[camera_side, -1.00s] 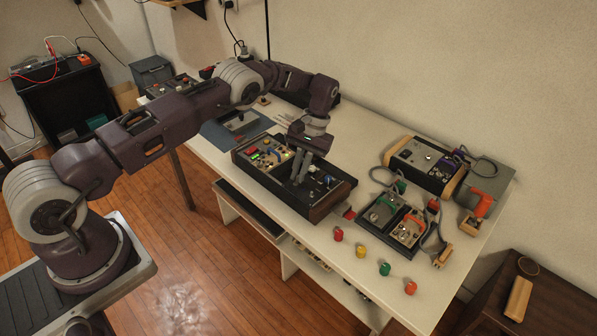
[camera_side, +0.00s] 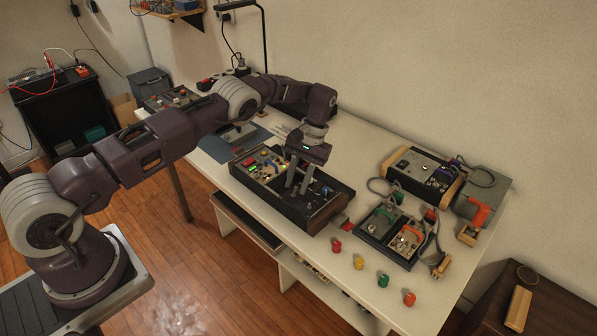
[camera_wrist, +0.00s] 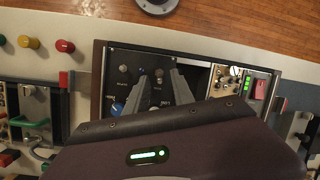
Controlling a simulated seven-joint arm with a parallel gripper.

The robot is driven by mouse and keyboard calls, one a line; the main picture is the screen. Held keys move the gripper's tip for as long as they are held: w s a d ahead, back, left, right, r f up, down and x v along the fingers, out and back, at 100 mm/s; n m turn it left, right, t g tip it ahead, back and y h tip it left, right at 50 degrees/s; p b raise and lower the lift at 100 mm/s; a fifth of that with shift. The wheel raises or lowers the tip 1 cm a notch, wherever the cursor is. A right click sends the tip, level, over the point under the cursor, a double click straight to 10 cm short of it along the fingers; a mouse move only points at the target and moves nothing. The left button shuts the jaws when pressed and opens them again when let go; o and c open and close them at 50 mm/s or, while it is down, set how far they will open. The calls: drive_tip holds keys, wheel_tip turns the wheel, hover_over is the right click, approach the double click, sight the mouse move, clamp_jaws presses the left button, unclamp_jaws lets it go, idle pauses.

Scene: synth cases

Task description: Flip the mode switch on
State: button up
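A dark control box with wooden end cheeks (camera_side: 325,221) sits on the white table; its panel fills the middle of the wrist view (camera_wrist: 119,87). My gripper (camera_side: 297,189) reaches down to the right-hand part of this panel. In the wrist view its two grey fingers (camera_wrist: 159,76) stand apart, with small dark panel fittings showing between and beside them. I cannot tell whether the fingers touch anything. A blue knob (camera_wrist: 117,108) is beside the left finger. The mode switch cannot be made out for certain, as labels are too small and my gripper body hides the panel's near part.
Several coloured knobs, one red (camera_side: 336,245), stand along the table's front edge. Bare table (camera_side: 350,150) shows behind the control box.

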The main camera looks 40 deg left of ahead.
drive_tip(key=s+v, duration=0.2)
drive_tip(key=v, duration=0.9)
drive_tip(key=shift+r, duration=0.35)
drive_tip(key=shift+s+a, duration=0.1)
drive_tip(key=shift+a, duration=0.05)
drive_tip(key=s+a+r+n+t+h, duration=0.1)
drive_tip(key=a+r+n+t+h, duration=0.2)
drive_tip(key=r, duration=1.5)
drive_tip(key=s+d+r+m+t, duration=0.1)
drive_tip(key=s+d+r+t, duration=0.15)
drive_tip(key=s+r, duration=0.55)
drive_tip(key=s+d+r+m+t, duration=0.2)
drive_tip(key=s+d, duration=0.2)
drive_tip(key=s, duration=0.8)
drive_tip(key=s+d+f+m+t+y, duration=0.1)
drive_tip(key=s+f+m, duration=0.1)
drive_tip(key=s, duration=0.5)
drive_tip(key=s+d+f+m+t+y, duration=0.1)
drive_tip(key=s+f, duration=0.3)
drive_tip(key=s, duration=0.4)
drive_tip(key=shift+s+d+f+m, duration=0.2)
drive_tip(key=shift+d+f+m, duration=0.2)
drive_tip(key=shift+d+m, duration=0.25)
